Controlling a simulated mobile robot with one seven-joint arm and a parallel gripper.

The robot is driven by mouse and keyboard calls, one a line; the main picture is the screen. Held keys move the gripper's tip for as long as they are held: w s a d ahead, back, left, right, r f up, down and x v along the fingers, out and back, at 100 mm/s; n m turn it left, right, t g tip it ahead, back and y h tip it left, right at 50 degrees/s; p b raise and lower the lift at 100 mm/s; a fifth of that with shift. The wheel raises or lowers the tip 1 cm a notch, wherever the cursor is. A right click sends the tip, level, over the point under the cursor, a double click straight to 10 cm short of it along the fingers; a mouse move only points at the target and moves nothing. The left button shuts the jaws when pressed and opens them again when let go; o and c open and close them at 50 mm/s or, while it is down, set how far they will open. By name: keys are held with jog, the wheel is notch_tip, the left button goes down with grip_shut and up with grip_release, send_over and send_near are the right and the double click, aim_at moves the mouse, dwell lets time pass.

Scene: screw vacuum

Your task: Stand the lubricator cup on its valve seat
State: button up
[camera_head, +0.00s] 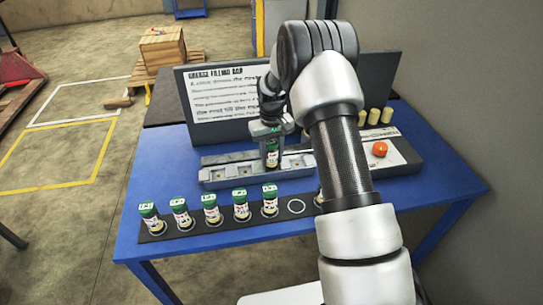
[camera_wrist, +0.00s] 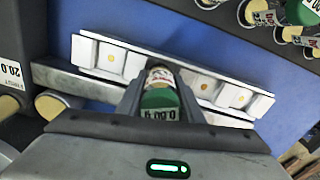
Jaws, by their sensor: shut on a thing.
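My gripper (camera_head: 270,138) is shut on a lubricator cup (camera_head: 272,157) with a green cap, a white label and a yellowish lower part. The cup looks roughly upright over the grey valve seat rail (camera_head: 218,174). In the wrist view the cup (camera_wrist: 160,98) sits between my fingers, its green cap toward the camera. The rail (camera_wrist: 258,103) runs behind it there, with square pale seats and yellow centre dots on both sides of the cup. The seat under the cup is hidden, and I cannot tell whether the cup touches it.
Several green-capped cups (camera_head: 211,209) stand on a dark strip at the blue table's (camera_head: 150,185) front, beside an empty ring (camera_head: 296,206). A sign board (camera_head: 228,95) stands behind the rail. An orange button (camera_head: 380,149) and pale cylinders (camera_head: 374,115) are at right. My arm hides part of the table.

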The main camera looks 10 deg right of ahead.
jog(key=shift+f+b, duration=0.4)
jog(key=shift+f, duration=0.1)
jog(key=shift+s+f, duration=0.15)
jog(key=shift+f, duration=0.2)
jog(key=shift+s+f+b, duration=0.15)
jog(key=shift+f+b, duration=0.1)
jog(key=shift+b, duration=0.1)
jog(key=o, duration=1.1)
jog(key=shift+c, duration=0.2)
jog(key=shift+o, duration=0.5)
notch_tip(320, 180, up, 19)
jog(key=shift+f+p, duration=0.15)
jog(key=shift+p, duration=0.25)
